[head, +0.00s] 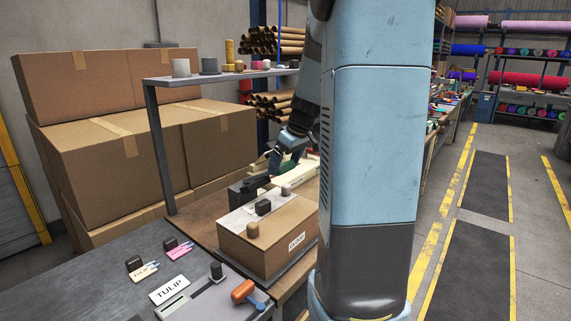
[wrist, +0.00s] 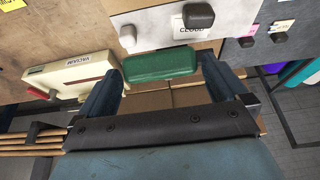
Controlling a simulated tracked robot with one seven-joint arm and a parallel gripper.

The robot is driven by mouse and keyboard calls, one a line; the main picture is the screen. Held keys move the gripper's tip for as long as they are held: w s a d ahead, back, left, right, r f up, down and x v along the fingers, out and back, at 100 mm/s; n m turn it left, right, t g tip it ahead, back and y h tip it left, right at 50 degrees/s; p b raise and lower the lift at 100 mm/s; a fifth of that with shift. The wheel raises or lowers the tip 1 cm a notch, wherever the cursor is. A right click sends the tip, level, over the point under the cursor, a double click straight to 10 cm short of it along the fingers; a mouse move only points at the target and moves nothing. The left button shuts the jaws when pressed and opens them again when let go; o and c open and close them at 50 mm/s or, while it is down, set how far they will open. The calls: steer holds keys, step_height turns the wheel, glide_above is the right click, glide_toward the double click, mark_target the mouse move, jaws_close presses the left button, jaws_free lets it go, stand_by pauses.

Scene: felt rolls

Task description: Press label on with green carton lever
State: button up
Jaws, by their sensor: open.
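In the wrist view my gripper (wrist: 160,66) is open, with its two dark blue fingers on either side of a green block (wrist: 162,63), which looks like the green lever. The block lies across the gap near the fingertips; I cannot tell whether either finger touches it. A label reading CLOUD (wrist: 190,37) is just beyond the block, partly covered by a dark knob (wrist: 198,15). In the head view my gripper (head: 284,163) is small and partly hidden, above the bench behind a brown carton (head: 262,262). That carton bears a white label (head: 297,242).
A cream box marked VACUUM (wrist: 72,72) lies left of the green block. A TULIP label (head: 169,289), an orange-handled tool (head: 245,291) and small knobbed pieces lie on the grey table (head: 110,254). A shelf (head: 215,77) and large cartons (head: 95,85) stand behind.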

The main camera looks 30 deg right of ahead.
steer(key=shift+w+f, duration=0.2)
steer(key=shift+f, duration=0.25)
